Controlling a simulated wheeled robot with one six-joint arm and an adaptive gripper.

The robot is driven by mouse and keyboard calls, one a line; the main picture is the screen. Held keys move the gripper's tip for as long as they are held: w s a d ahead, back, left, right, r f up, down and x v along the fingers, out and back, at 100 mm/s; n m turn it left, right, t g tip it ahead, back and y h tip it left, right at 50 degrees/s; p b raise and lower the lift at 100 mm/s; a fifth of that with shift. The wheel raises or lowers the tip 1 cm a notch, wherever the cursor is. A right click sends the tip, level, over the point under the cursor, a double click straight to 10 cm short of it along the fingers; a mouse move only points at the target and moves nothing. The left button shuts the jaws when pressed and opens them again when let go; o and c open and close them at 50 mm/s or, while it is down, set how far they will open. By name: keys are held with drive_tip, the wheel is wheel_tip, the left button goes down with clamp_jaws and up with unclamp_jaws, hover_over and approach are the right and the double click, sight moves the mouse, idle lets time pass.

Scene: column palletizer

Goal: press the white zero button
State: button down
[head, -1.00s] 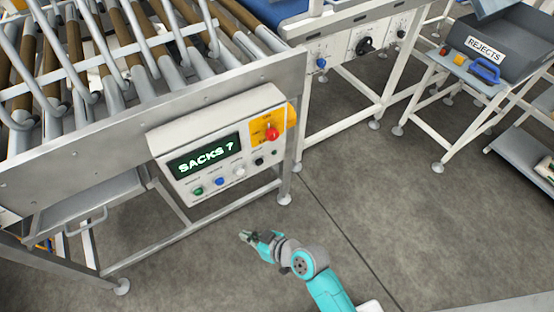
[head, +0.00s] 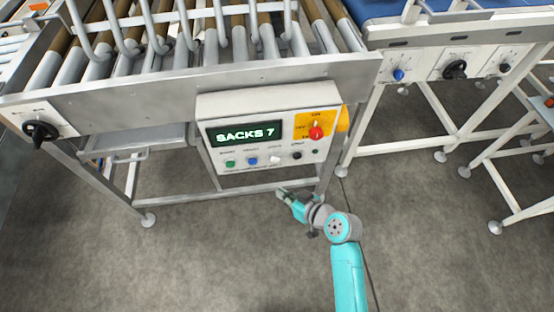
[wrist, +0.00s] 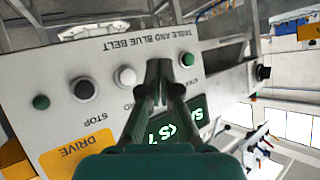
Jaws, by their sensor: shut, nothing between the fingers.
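The white zero button (head: 275,160) is a pale round button in the row under the display on the control panel (head: 208,104). In the wrist view the white button (wrist: 126,77) shows just left of my fingers, clear of them. The display (head: 242,134) reads "SACKS 7". My gripper (head: 281,191) is shut and empty, below the button row in the head view and apart from the panel. In the wrist view my gripper (wrist: 161,66) points at the panel and covers the place between the white button and a green button (wrist: 188,60).
A blue button (head: 252,161) and a black button (head: 296,155) flank the white one. A red knob on a yellow plate (head: 316,132) sits above at right. The roller conveyor frame (head: 150,75) stands behind, with legs below. Open floor lies in front.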

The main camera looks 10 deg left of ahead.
drive_tip(key=w+a, duration=0.2)
drive_tip(key=w, duration=0.6)
drive_tip(key=shift+a, duration=0.25)
drive_tip(key=shift+w, duration=0.2)
idle(1.2)
drive_tip(key=shift+w+a, duration=0.1)
drive_tip(key=shift+w, duration=0.15)
drive_tip(key=shift+w+a, duration=0.15)
drive_tip(key=shift+w, duration=0.35)
idle(0.8)
drive_tip(key=shift+s, duration=0.1)
drive_tip(key=shift+s+d, duration=0.25)
drive_tip(key=shift+s, duration=0.6)
drive_tip(key=s, duration=0.2)
drive_tip(key=s+d, duration=0.1)
drive_tip(key=s, duration=0.1)
drive_tip(key=shift+s+d, duration=0.2)
drive_tip(key=shift+s, duration=0.2)
